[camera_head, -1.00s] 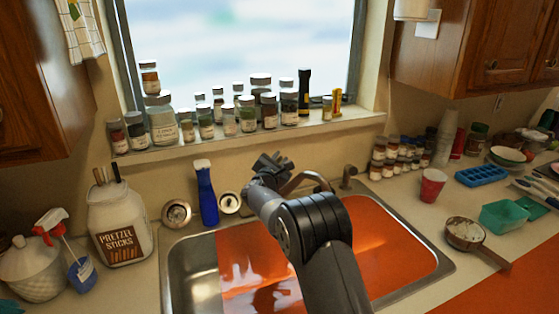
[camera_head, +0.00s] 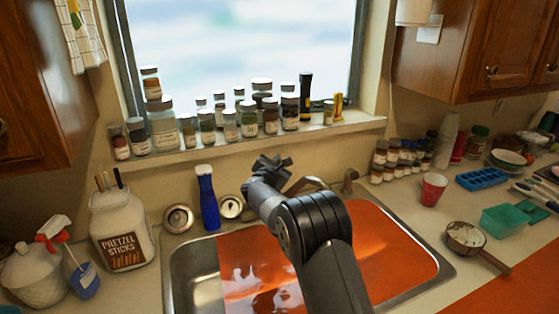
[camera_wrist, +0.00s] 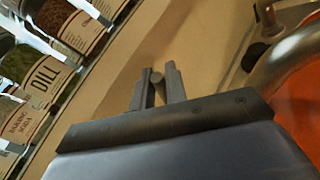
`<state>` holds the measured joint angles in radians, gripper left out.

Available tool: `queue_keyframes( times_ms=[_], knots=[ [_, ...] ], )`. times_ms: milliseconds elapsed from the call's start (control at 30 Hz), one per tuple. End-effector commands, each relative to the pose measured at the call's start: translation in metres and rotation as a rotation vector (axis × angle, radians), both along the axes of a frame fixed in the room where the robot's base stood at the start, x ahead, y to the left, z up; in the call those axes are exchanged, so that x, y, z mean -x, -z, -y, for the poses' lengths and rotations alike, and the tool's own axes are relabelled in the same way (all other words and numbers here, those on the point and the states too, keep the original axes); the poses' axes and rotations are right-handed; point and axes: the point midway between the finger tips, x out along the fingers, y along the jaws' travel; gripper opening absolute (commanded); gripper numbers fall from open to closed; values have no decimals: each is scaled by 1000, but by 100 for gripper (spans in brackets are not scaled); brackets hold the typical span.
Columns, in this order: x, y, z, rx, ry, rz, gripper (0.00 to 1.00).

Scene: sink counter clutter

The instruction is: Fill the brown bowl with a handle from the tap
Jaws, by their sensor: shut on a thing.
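The brown bowl with a handle (camera_head: 464,237) stands upright on the right counter, its handle pointing to the lower right. Something pale shows inside it. My gripper (camera_head: 270,163) is behind the sink by the tap (camera_head: 308,183), far from the bowl. In the wrist view my gripper (camera_wrist: 156,84) is shut on a small round-ended rod (camera_wrist: 157,77), which looks like a lever of the tap. A grey curved pipe (camera_wrist: 291,48) shows at the right there. My arm hides part of the tap and sink. I cannot tell whether water runs.
Several jars (camera_head: 230,127) line the sill. A blue bottle (camera_head: 208,200) and a pretzel jar (camera_head: 122,230) stand left of my arm. A red cup (camera_head: 433,188), a blue tray (camera_head: 482,178) and a green tub (camera_head: 502,220) crowd the right counter.

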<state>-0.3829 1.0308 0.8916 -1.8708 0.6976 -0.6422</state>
Motion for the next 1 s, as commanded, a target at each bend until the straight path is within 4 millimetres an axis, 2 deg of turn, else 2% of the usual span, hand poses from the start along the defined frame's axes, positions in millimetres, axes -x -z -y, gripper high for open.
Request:
queue_keyframes(
  times_ms=[367, 400, 633, 1000],
  knots=[
    [-1, -1, -1, 9, -1, -14, 0],
    [-1, -1, -1, 9, -1, -14, 16],
    [-1, -1, -1, 9, -1, -14, 35],
    [5, -1, -3, 8, -1, -14, 36]
  ],
)
